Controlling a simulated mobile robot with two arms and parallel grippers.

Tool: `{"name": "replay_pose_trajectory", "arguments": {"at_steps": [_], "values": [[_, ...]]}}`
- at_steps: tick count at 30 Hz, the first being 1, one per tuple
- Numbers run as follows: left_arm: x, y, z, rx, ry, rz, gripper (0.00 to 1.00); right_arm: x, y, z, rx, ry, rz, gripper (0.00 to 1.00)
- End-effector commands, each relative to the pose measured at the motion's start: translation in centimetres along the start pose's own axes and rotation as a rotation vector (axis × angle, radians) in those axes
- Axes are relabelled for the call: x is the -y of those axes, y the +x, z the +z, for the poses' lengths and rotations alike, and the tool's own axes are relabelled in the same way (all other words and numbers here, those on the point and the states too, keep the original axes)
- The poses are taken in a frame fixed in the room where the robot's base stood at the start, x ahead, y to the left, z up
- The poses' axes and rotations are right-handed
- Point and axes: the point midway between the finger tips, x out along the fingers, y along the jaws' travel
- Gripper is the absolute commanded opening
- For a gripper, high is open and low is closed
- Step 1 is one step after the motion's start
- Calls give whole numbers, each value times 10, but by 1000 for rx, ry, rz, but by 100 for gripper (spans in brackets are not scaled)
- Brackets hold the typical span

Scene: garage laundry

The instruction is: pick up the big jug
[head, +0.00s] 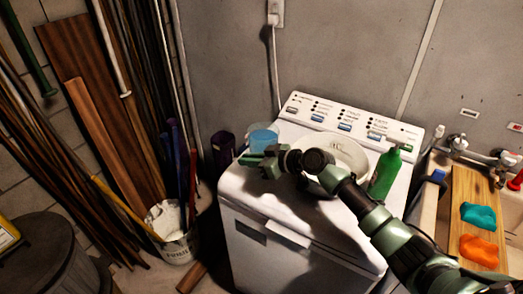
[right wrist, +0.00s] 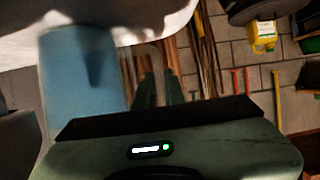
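A light-blue, jug-like container (head: 262,135) stands at the back left of the white washing machine's top. It is the likeliest big jug, though its handle is not clear. My right gripper (head: 252,159) is just in front of it, pointing left, over the machine's left edge. In the right wrist view a large blue body (right wrist: 80,85) is left of the right gripper (right wrist: 160,88), not between its fingers. A gap shows between the fingers, which look empty. My left gripper is out of view.
On the washing machine (head: 290,215), a pale round dish (head: 348,152) lies behind my right arm and a green bottle (head: 384,173) stands to the right. A purple container (head: 222,150) is left of the machine. A sink with a wooden board (head: 477,190) is at right.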

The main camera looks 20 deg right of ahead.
Motion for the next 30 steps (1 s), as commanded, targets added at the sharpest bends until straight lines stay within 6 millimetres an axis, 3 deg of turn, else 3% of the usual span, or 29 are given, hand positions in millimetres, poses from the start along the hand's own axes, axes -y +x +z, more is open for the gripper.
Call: {"name": "replay_pose_trajectory", "arguments": {"at_steps": [30], "values": [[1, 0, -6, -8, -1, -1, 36, 1, 0, 0, 1, 3, -2, 0]]}}
